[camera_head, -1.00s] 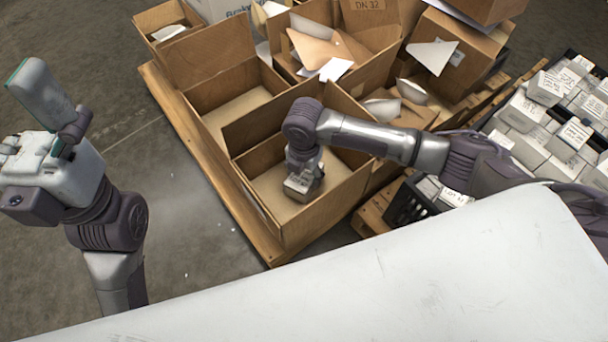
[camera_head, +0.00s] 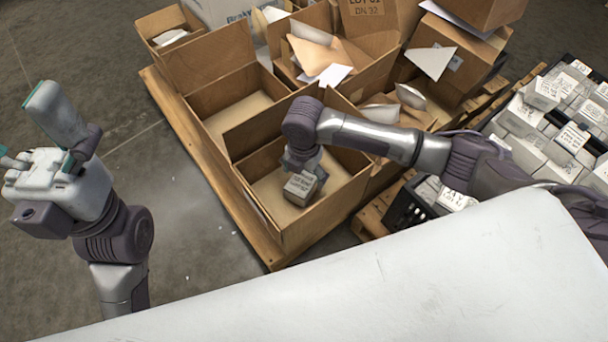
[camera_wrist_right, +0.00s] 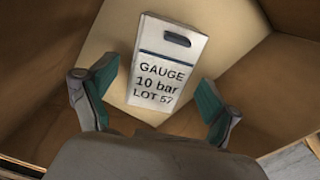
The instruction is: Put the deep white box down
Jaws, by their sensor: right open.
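The deep white box (camera_head: 300,188) rests on the floor of an open brown carton compartment (camera_head: 268,190). In the right wrist view the box (camera_wrist_right: 168,62) shows its label face, "GAUGE 10 bar LOT 57", and a dark slot at one end. My right gripper (camera_wrist_right: 155,95) is open, its two teal-padded fingers apart on either side of the box's near end, with gaps visible between fingers and box. In the head view the right gripper (camera_head: 303,168) reaches down into the compartment and partly hides the box. My left gripper (camera_head: 22,128) is open and empty at the far left.
The carton's walls and divider (camera_head: 262,128) surround the right gripper closely. An empty compartment (camera_head: 232,108) lies behind it. The cartons stand on a wooden pallet (camera_head: 196,150). Several white boxes (camera_head: 545,125) fill a dark crate at right. A pale surface (camera_head: 380,275) spans the foreground.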

